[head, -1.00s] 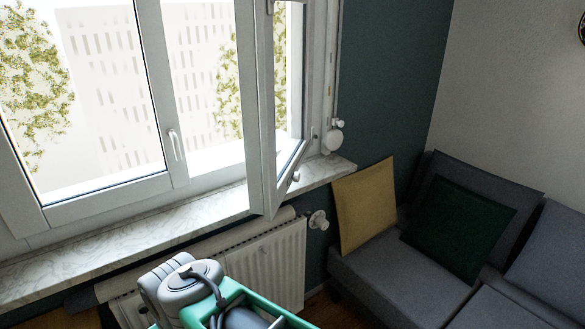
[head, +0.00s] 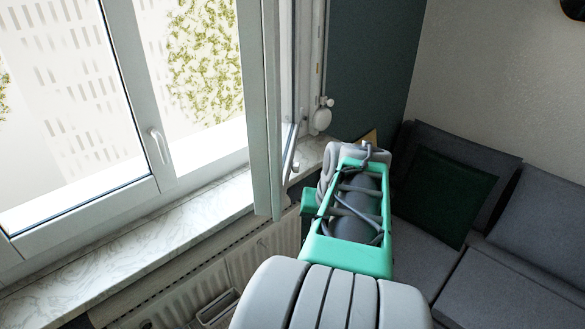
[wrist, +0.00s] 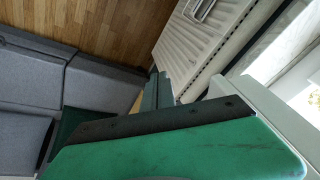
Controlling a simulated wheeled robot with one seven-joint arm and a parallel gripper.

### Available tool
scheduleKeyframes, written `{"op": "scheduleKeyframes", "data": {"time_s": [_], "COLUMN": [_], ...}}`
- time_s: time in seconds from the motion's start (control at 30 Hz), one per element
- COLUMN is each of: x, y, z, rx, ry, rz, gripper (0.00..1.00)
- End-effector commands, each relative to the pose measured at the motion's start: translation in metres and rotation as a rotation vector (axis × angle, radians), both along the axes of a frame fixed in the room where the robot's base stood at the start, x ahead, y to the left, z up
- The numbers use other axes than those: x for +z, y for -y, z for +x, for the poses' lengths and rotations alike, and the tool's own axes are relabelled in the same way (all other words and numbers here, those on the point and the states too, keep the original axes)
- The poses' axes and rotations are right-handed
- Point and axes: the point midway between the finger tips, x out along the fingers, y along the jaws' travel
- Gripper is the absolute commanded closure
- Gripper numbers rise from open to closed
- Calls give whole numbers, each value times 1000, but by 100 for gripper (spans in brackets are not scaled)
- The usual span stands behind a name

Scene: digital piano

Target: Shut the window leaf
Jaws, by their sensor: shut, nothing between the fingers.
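The window leaf (head: 262,120) is white and stands open in the head view, swung into the room and seen nearly edge-on. Its lower corner reaches out past the sill. My arm extends just right of the leaf, and my gripper is hidden in that view. In the wrist view my gripper (wrist: 158,90) shows as two dark fingers close together, shut and empty. A white frame edge (wrist: 262,112), which looks like the leaf, lies right beside the green gripper body. I cannot tell whether they touch.
The fixed window with its handle (head: 156,145) is at left. A marble sill (head: 130,225) and a radiator (head: 275,240) lie below. A grey sofa (head: 500,270) with a dark green cushion (head: 445,195) is at right. Wooden floor (wrist: 120,30) shows in the wrist view.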

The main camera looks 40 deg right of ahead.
Motion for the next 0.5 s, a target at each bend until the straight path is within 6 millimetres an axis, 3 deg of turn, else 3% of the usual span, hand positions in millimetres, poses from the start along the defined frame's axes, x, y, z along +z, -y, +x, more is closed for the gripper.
{"op": "scheduleKeyframes", "data": {"time_s": [0.03, 0.13, 0.3, 0.4, 0.5], "x": [22, 73, 140, 162, 168], "y": [27, 51, 53, 47, 42], "z": [-5, 8, 17, 13, 12], "rx": [-55, -58, 19, 58, 80], "ry": [47, 172, 297, 324, 332], "rz": [6, 23, 50, 62, 68], "gripper": [100, 100, 100, 100, 100]}}
